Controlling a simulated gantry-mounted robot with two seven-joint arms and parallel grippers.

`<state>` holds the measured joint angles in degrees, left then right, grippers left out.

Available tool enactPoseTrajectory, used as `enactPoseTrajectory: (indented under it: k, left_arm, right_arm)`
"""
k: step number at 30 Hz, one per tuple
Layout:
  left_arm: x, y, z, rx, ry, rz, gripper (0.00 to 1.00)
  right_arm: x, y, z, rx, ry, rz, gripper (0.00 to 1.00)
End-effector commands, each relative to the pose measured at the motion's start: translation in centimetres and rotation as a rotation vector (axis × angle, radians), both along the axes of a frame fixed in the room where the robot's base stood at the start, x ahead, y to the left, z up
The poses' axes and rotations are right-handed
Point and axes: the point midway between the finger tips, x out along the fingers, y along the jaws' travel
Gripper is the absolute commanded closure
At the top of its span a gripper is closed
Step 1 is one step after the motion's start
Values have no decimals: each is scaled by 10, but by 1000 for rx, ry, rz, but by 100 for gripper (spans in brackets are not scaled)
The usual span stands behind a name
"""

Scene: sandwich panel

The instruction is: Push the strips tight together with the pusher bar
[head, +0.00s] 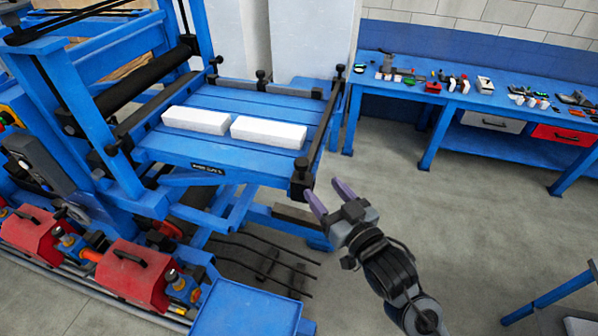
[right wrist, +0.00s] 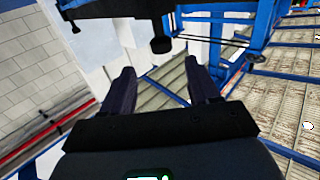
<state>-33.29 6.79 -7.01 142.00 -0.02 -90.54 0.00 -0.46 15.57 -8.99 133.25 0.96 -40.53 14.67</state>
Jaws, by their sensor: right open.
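Two white strips (head: 196,121) (head: 269,132) lie end to end on the blue slatted table, with a narrow gap between their facing ends. The dark pusher bar (head: 322,128) runs along the table's right edge, with black knobs at its ends, well apart from the right strip. My right gripper (head: 328,195) is open and empty, just off the table's front right corner, below the bar's near end. In the right wrist view its two purple fingers (right wrist: 160,88) stand apart with nothing between them.
The blue table (head: 215,165) has a dark stop rail (head: 240,86) at its back. Black rollers (head: 130,85) and a blue frame stand left. A blue workbench (head: 460,100) with small parts stands back right. The grey floor between is clear.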

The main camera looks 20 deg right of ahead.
Motion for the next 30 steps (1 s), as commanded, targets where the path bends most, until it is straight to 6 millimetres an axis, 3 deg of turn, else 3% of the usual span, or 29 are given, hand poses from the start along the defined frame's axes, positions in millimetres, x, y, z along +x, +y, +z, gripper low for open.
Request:
enactPoseTrajectory:
  k: [18,30]
  left_arm:
    - [1,2,27,5,-4,0,0]
    - [1,3,30,9,-4,-2,0]
  right_arm:
    - [85,14,3,0,-1,1,39]
    - [103,16,1,0,-1,1,39]
